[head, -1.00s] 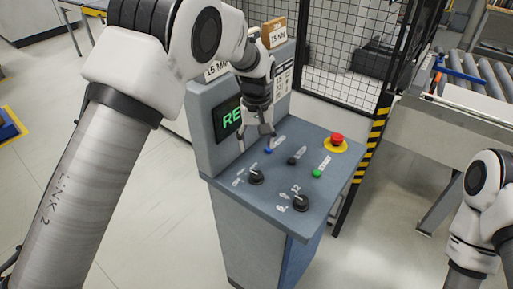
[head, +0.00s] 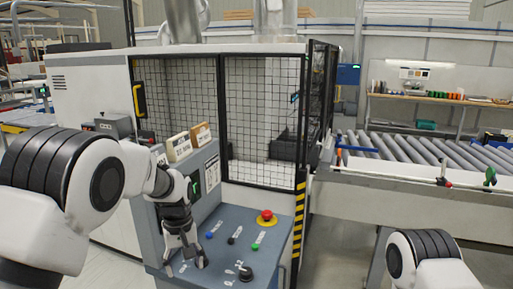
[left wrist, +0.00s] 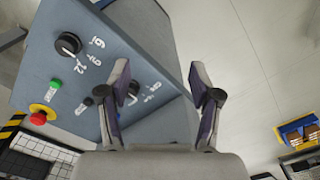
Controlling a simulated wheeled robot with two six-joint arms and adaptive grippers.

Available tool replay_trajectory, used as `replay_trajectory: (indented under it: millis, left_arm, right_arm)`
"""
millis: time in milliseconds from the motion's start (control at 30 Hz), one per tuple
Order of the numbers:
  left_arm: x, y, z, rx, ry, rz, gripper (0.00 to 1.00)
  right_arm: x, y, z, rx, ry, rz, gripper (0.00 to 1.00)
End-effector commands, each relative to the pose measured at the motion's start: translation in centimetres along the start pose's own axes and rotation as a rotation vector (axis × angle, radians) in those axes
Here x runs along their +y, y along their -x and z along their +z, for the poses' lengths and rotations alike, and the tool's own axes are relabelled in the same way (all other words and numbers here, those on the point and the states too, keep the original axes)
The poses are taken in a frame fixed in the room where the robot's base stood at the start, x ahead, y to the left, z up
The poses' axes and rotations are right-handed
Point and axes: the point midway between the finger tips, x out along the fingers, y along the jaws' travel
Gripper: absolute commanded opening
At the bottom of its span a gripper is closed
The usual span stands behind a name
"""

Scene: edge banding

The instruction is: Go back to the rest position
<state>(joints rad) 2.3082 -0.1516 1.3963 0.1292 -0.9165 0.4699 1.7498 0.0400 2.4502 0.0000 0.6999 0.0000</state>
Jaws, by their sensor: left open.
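My left gripper (head: 184,262) is in front of the control console (head: 272,222) in the head view, over the console's near left part. In the left wrist view its two fingers (left wrist: 163,85) stand apart with nothing between them. The console top (left wrist: 45,40) lies beneath and to the left there. My right arm shows only in part at the lower right of the head view, and its gripper is out of the picture.
The console carries a red emergency button (head: 267,215), a green button (head: 256,246) and a black knob (head: 246,273). A mesh guard (head: 262,120) stands behind it. A roller conveyor (head: 420,152) runs at the right. Open floor (left wrist: 240,60) shows in the left wrist view.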

Motion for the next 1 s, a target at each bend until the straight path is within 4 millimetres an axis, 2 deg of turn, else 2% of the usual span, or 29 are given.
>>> replay_trajectory:
  millis: [33,233,367,467,633,767,800,867,900,967,1000]
  left_arm:
    - [-0.1,-1.7,0.2,-0.017,0.001,-0.007,0.64]
    - [-1.0,-6.2,1.1,-0.080,0.012,-0.027,0.64]
    - [-2.3,-9.8,2.5,-0.144,0.023,-0.052,0.64]
    - [-3.7,-12.9,4.2,-0.206,0.033,-0.080,0.64]
    - [-7.0,-19.9,8.3,-0.317,0.053,-0.131,0.64]
    - [-11.0,-27.4,13.6,-0.401,0.052,-0.171,0.64]
    - [-12.6,-29.9,15.8,-0.423,0.044,-0.180,0.64]
    - [-15.1,-33.4,19.3,-0.445,0.024,-0.188,0.64]
    - [-16.8,-35.4,21.9,-0.455,0.007,-0.188,0.64]
    - [-19.4,-38.1,26.0,-0.457,-0.035,-0.181,0.64]
    - [-21.1,-39.4,28.9,-0.445,-0.073,-0.168,0.64]
  right_arm:
    - [0.0,-0.6,0.0,0.001,0.000,0.000,0.00]
    - [0.0,-1.8,0.0,0.001,0.000,0.000,0.00]
    - [0.0,-2.5,-0.1,0.001,0.000,0.000,0.00]
    - [0.0,-3.2,0.0,0.001,0.000,0.000,0.00]
    - [0.0,-4.8,0.0,0.000,0.000,0.000,0.00]
    - [0.1,-6.5,0.0,0.000,0.000,0.000,0.00]
    - [0.1,-7.2,0.0,0.000,0.000,0.000,0.00]
    - [0.1,-8.1,0.0,0.001,0.000,0.000,0.00]
    - [0.1,-8.7,0.0,0.001,0.000,0.000,0.00]
    - [0.1,-9.6,0.0,0.001,0.000,0.000,0.00]
    - [0.1,-10.2,0.0,0.001,0.000,0.000,0.00]
